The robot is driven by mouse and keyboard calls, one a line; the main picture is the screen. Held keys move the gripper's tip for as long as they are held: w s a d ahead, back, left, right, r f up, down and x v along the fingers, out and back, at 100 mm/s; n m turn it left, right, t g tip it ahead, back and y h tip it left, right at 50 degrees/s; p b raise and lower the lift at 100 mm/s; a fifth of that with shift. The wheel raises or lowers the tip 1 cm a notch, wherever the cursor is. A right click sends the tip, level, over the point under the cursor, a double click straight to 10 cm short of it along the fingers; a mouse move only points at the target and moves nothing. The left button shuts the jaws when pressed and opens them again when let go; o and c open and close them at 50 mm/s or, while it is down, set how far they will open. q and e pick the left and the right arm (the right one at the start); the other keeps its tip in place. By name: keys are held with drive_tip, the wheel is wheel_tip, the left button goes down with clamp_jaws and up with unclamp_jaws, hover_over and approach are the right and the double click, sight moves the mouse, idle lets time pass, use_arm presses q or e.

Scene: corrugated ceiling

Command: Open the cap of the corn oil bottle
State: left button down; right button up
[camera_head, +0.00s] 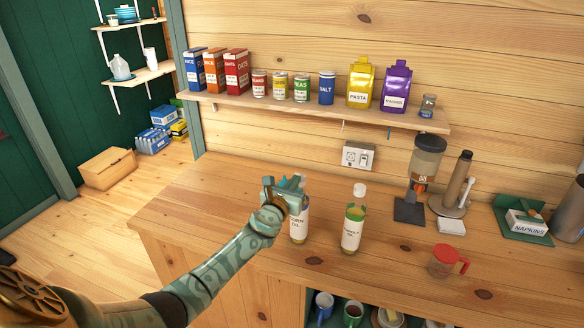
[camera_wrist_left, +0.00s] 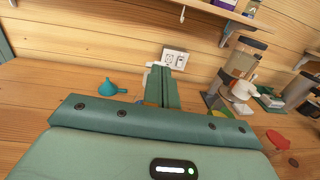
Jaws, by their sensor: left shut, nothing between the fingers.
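The corn oil bottle (camera_head: 299,226) stands upright on the wooden counter, with a white label that is partly readable. My left gripper (camera_head: 285,188) is at its top and covers its neck and cap in the head view. I cannot tell whether the gripper touches the bottle. In the left wrist view the two green fingers (camera_wrist_left: 163,88) are shut together with nothing between them. The state of the bottle's cap is hidden. My right gripper is in neither view.
A teal funnel (camera_wrist_left: 108,88) lies behind. The counter's left part is clear.

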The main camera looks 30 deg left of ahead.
use_arm(q)
drive_tip(key=shift+g, duration=0.3)
drive_tip(key=shift+w+a+r+p, duration=0.2)
drive_tip(key=shift+w+r+p, duration=0.35)
drive_tip(key=shift+w+r, duration=0.5)
drive_tip(key=shift+w+a+r+p, duration=0.15)
drive_tip(key=shift+w+r+p, duration=0.5)
drive_tip(key=shift+r, duration=0.6)
drive_tip(key=shift+w+a+r, duration=0.1)
drive_tip(key=shift+w+r, duration=0.05)
drive_tip(key=shift+w, duration=0.75)
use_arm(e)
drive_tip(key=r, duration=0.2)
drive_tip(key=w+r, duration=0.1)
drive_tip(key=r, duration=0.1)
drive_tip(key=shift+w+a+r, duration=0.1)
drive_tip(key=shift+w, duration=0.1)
use_arm(q)
drive_tip(key=shift+s+r, duration=0.1)
drive_tip(key=shift+s, duration=0.05)
